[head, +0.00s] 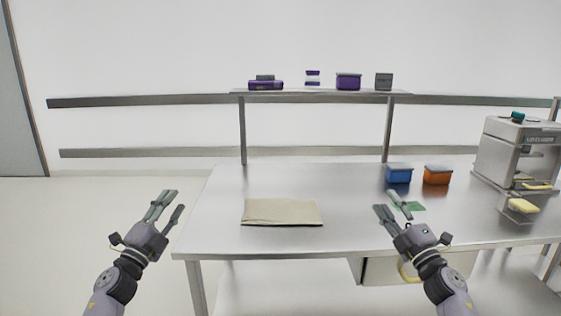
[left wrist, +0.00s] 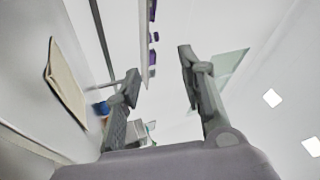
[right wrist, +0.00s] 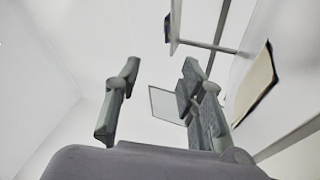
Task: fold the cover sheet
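The cover sheet (head: 282,212) is a flat beige rectangle lying on the left part of the metal table, near its front edge. It also shows in the left wrist view (left wrist: 66,82) and the right wrist view (right wrist: 256,86). My left gripper (head: 169,202) is open and empty, left of the table and apart from the sheet. My right gripper (head: 387,203) is open and empty, to the right of the sheet, in front of the table's middle. Its fingers overlap a small green piece (head: 413,206) in the head view.
The table (head: 222,237) has a blue bin (head: 398,174) and an orange bin (head: 437,175) at the back. A grey machine (head: 517,150) stands at the right. A raised shelf (head: 320,92) behind holds purple and grey boxes. The tabletop around the sheet is clear.

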